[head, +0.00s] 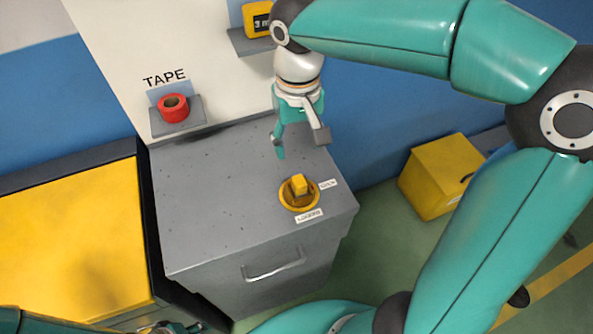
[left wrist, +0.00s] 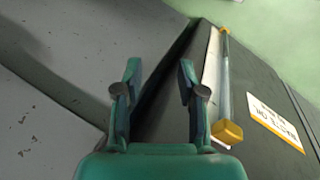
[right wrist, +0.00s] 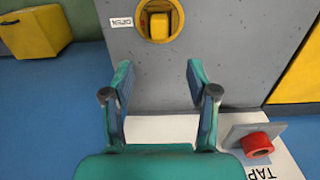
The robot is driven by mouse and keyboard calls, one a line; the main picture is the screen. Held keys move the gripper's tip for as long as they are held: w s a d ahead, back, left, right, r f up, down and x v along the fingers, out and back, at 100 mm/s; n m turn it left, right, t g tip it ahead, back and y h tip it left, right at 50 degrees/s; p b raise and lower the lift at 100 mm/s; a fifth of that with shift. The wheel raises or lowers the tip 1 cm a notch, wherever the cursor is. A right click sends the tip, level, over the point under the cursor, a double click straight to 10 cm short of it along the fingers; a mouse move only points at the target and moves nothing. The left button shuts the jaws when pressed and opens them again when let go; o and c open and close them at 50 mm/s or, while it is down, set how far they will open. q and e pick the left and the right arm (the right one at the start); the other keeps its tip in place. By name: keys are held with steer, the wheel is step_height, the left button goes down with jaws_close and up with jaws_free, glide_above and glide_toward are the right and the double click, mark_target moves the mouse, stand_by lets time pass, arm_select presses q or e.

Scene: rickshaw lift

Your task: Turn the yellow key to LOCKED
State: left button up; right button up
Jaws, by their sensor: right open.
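The yellow key (head: 299,185) is a blocky knob in a round yellow ring on top of the grey cabinet (head: 215,200). A LOCKED label (head: 309,215) lies at its near side and an OPEN label (head: 328,185) at its right. Which label the key points to is hard to tell. My right gripper (head: 300,145) is open and empty above the cabinet, behind the key and apart from it. In the right wrist view the key (right wrist: 160,24) sits beyond the open fingertips (right wrist: 158,75). My left gripper (left wrist: 160,75) is open and empty, away from the key.
Red tape (head: 173,107) sits on a small shelf on the back panel, and a yellow device (head: 257,20) on a higher one. A yellow box (head: 438,176) stands on the floor at right. A yellow-topped unit (head: 65,240) is left of the cabinet. The cabinet top around the key is clear.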

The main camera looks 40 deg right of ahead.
mark_target(298, 177)
step_height(298, 177, down, 12)
steer(key=shift+s, duration=0.1)
steer(key=shift+c, duration=0.3)
jaws_close()
